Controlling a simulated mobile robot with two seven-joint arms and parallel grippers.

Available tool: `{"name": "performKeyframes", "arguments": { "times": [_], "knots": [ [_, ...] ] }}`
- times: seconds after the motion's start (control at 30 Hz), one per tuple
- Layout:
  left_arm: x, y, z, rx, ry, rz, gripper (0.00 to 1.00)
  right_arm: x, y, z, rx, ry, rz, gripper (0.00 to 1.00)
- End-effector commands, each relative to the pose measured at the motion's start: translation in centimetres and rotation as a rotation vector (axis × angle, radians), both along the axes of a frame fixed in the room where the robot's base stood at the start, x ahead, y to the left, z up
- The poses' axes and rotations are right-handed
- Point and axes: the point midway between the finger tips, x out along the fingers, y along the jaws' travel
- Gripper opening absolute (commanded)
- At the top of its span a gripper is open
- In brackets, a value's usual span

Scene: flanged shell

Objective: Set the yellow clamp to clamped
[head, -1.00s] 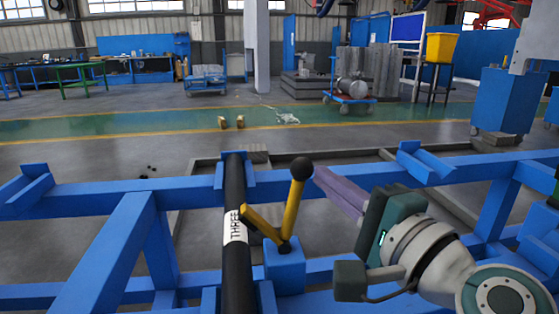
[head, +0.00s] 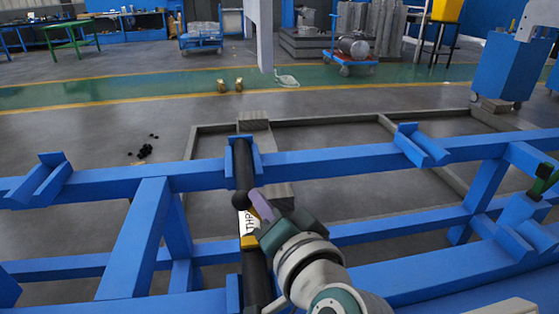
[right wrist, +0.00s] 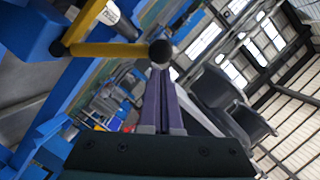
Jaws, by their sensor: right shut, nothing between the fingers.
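The yellow clamp is largely hidden behind my right gripper in the head view. Its black ball knob (head: 240,199) shows over the dark pipe (head: 256,280), and a yellow part (head: 249,241) lies across the pipe below the label. In the right wrist view the yellow handle (right wrist: 110,50) runs to the black knob (right wrist: 160,53), and a second yellow arm (right wrist: 84,22) reaches toward the labelled pipe. My right gripper (head: 258,200) is shut and empty. Its purple fingertips (right wrist: 160,72) are right at the knob; contact is unclear. My left gripper is out of view.
The blue frame (head: 330,163) spans the foreground, with V-shaped rests (head: 422,145) on its rail. A green clamp (head: 541,185) with a black knob stands at the right edge. Behind the frame is open floor with small dark bits (head: 144,151).

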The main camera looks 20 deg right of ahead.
Motion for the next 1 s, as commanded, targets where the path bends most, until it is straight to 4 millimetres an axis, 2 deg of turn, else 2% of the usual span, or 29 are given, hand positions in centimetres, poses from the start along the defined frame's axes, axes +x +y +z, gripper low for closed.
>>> {"name": "performKeyframes", "arguments": {
  "times": [1.0],
  "knots": [
    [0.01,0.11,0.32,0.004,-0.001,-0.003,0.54,-0.04,0.71,-0.48,0.006,0.005,0.004,0.00]
  ]
}}
